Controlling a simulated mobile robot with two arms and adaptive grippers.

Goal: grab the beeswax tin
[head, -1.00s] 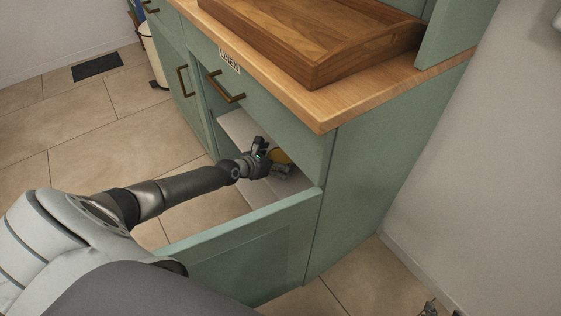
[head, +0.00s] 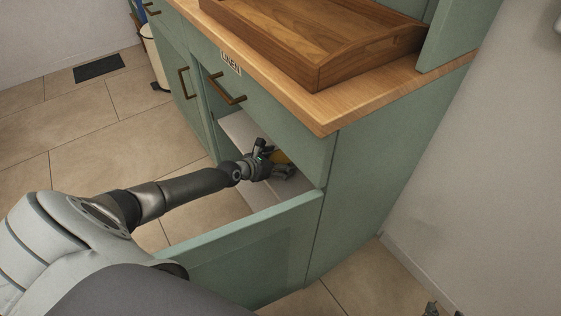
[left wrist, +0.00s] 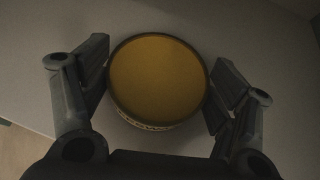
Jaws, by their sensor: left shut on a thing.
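The beeswax tin is a round tin with a yellow lid and a dark rim. In the left wrist view the tin (left wrist: 158,78) stands between the two fingers of my left gripper (left wrist: 158,88), with part of its side label showing below the lid. My left gripper is shut on the tin, with a finger at each side. At the bottom right edge of the head view, a small part of my right gripper (head: 432,308) shows.
The tin is on a pale shelf (head: 240,129) inside the green cabinet, under a drawer (head: 217,75) with a label. A wooden tray (head: 330,40) sits on the countertop (head: 400,90).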

